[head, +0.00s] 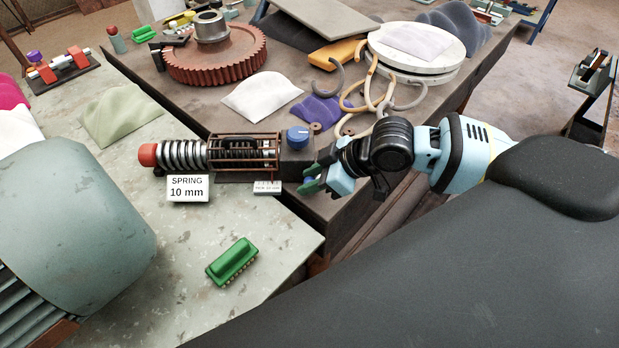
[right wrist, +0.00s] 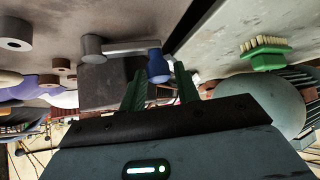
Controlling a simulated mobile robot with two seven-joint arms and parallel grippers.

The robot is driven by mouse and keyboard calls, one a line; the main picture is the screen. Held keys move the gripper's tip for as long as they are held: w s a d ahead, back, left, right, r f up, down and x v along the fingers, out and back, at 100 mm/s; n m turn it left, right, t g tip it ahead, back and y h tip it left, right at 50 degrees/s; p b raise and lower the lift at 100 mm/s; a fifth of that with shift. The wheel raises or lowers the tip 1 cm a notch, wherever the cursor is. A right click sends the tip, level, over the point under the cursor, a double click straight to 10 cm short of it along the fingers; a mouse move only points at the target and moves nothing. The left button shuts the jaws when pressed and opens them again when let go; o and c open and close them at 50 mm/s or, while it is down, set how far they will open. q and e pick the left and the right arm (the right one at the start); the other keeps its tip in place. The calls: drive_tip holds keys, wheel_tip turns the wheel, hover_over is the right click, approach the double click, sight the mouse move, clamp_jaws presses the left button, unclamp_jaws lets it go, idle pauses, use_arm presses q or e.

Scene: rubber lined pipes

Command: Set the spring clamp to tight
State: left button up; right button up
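The spring clamp (head: 243,153) lies along the bench edge in the head view. It has a red-orange end cap, a coil spring, a rusty cage and a dark end block with a blue round knob (head: 298,136) on top. In the right wrist view a grey lever (right wrist: 130,47) with a blue grip (right wrist: 158,66) stands out from the block. My right gripper (head: 315,174) is at the block's right end. In the wrist view its green fingers (right wrist: 161,80) are apart, with the blue grip near and between their tips; contact is unclear. My left gripper is out of view.
A card (head: 187,188) reading "SPRING 10 mm" and a smaller label (head: 267,187) stand before the clamp. A green brush (head: 232,262) lies on the pale bench. Behind are a red gear (head: 213,62), cloths, several rings and a white round stack (head: 417,50).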

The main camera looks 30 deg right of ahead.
drive_tip(key=shift+w+a+f, duration=0.15)
clamp_jaws()
idle(0.4)
